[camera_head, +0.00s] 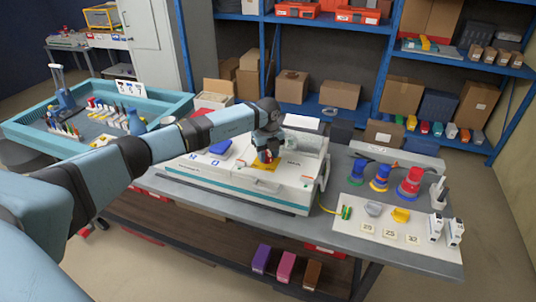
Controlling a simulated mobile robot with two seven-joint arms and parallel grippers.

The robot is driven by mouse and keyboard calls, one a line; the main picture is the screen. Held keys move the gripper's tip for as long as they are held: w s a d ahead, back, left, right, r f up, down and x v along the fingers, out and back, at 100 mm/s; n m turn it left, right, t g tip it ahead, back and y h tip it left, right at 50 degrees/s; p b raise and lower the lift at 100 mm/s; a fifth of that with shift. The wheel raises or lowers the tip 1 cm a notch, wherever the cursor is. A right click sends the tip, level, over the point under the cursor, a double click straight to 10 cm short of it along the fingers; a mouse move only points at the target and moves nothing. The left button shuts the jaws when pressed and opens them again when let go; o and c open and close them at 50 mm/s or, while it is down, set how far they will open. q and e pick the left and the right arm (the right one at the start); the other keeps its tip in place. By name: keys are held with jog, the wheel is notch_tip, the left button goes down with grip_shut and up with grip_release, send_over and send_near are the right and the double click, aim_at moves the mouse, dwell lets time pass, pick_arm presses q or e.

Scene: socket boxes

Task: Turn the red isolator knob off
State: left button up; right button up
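The red isolator knob (265,157) shows as a small patch of red above a yellow plate (258,166) on top of the white socket box (240,186). My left arm comes in from the left, and my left gripper (267,150) points down right at the knob. The gripper hides most of the knob, so its turn position does not show. I cannot tell whether the fingers touch it or are closed around it. My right gripper is not in view.
A blue cover (220,146) lies on the box, left of the knob. Cable spools, including a red one (409,183), and coloured plugs stand on a white board on the bench at right. A blue-green tray (168,104) with tools is at left. Shelves stand behind.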

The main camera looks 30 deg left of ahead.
aim_at(268, 154)
pick_arm(q)
jog(key=shift+r, duration=0.1)
jog(key=shift+r, duration=0.35)
notch_tip(268, 154, up, 13)
jog(key=b, duration=0.1)
jog(key=shift+d+f, duration=0.1)
dwell(0.4)
